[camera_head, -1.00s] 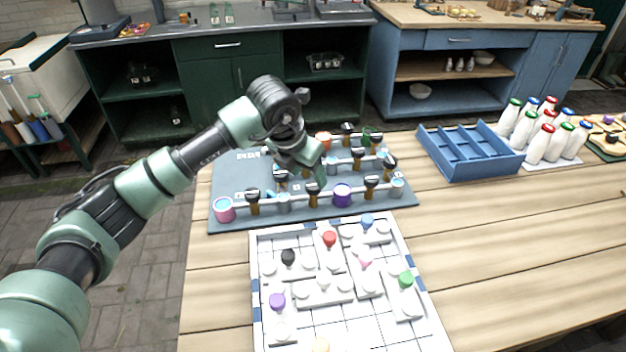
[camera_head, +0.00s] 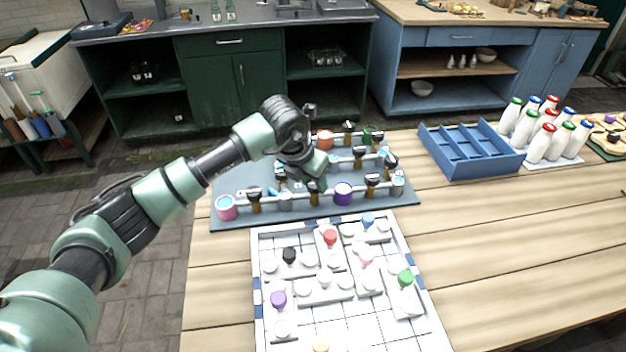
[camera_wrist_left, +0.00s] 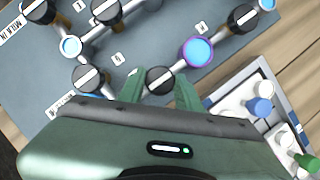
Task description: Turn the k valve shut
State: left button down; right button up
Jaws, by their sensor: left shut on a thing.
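A grey-blue valve board (camera_head: 230,178) lies on the wooden table, with pipes and several black-handled valves on brown stems. My left gripper (camera_wrist_left: 160,78) reaches down over the board; in the head view it is at the front pipe row (camera_head: 314,178). Its green fingers stand on either side of a black valve knob (camera_wrist_left: 161,81) with a white stripe and are shut on it. That knob sits just left of the purple-rimmed blue port (camera_wrist_left: 197,52), which also shows in the head view (camera_head: 343,193). Small letter labels are too blurred to read surely, so I cannot confirm which is k.
A white puzzle tray (camera_head: 256,300) with coloured pegs lies in front of the board. A blue divided crate (camera_head: 470,152) and several milk bottles (camera_head: 545,140) stand to the right. Other valves (camera_wrist_left: 87,79) are close around the gripper. The table's right front is clear.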

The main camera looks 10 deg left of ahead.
pick_arm(q)
jog(key=m+b, duration=0.1)
jog(key=b, duration=0.1)
jog(key=m+h+b, duration=0.1)
jog(key=m+b, duration=0.1)
jog(key=shift+w+a+f+m+g, duration=0.1)
jog(key=shift+w+f+m+g, duration=0.05)
jog(key=shift+m+g, duration=0.15)
jog(key=m+b, duration=0.1)
jog(key=m, duration=0.1)
jog(key=m+g+h+b, duration=0.1)
jog(key=m, duration=0.1)
jog(key=shift+w+m+h, duration=0.1)
jog(key=shift+m+h, duration=0.2)
jog(key=m+g+b, duration=0.1)
jog(key=m, duration=0.1)
jog(key=m+g+b, duration=0.1)
jog(key=m, duration=0.1)
jog(key=shift+w+r, duration=0.1)
jog(key=shift+r, duration=0.1)
jog(key=shift+w+m+g, duration=0.1)
jog(key=shift+m+g, duration=0.4)
jog(key=shift+m, duration=0.9)
jog(key=shift+m+g, duration=0.5)
jog(key=shift+m, duration=0.9)
jog(key=c, duration=1)
grip_release()
